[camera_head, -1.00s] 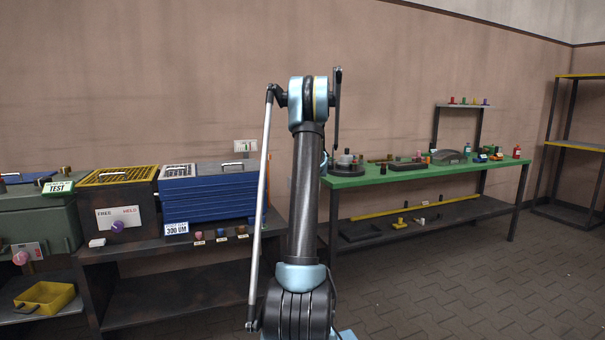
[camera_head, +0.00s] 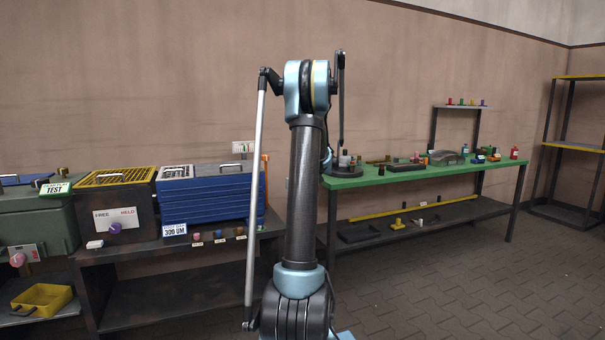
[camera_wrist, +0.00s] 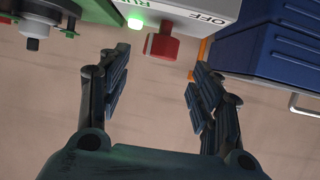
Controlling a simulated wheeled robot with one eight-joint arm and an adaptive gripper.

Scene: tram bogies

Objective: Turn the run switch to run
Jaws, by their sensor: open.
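The run switch is a red knob (camera_wrist: 161,45) on a white box (camera_wrist: 195,10) lettered RUN and OFF, in the wrist view at the top centre. A green lamp (camera_wrist: 136,22) glows beside the word RUN. The lettering appears upside down. My gripper (camera_wrist: 157,60) is open and empty, with one finger on each side of the knob in the picture. I see no contact, and the depth between fingertips and knob is hard to judge. The knob's pointing direction is unclear. In the head view my arm stands mid-picture; my gripper and the switch do not show there.
A blue ribbed case (camera_wrist: 270,45) lies close to the right finger. An orange post (camera_wrist: 203,55) stands near it. A green-topped bench (camera_head: 400,174) carries several parts. At left are the FREE/HELD box (camera_head: 117,218) and a yellow tray (camera_head: 40,299). Floor at right is clear.

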